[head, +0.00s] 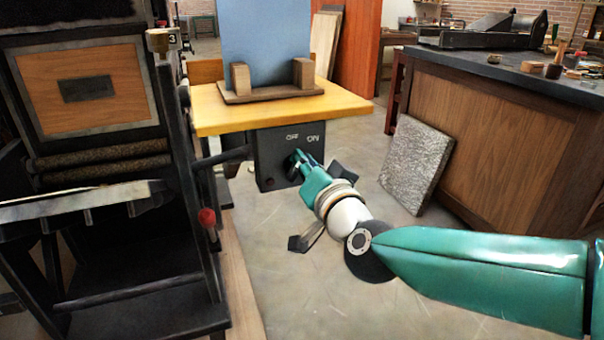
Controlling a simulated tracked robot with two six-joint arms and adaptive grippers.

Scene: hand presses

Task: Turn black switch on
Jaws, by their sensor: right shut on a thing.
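A dark switch box (267,150) hangs under the front edge of a yellow wooden board, with white OFF and ON labels on its upper face. The black switch (294,170) sits below the labels and is mostly hidden by my gripper. My right gripper (301,165) is at the front of the box, shut on the black switch. The fingers cover it, so I cannot tell which label it points to. A small dark red spot (269,182) shows low on the box. My left gripper is not in view.
A black press (175,200) with a red-knobbed lever (207,218) stands close on the left. The yellow board (225,117) above the box carries a blue panel (266,45) in a wooden stand. A grey slab (415,163) leans on the wooden cabinet (500,140) at right. The floor between is clear.

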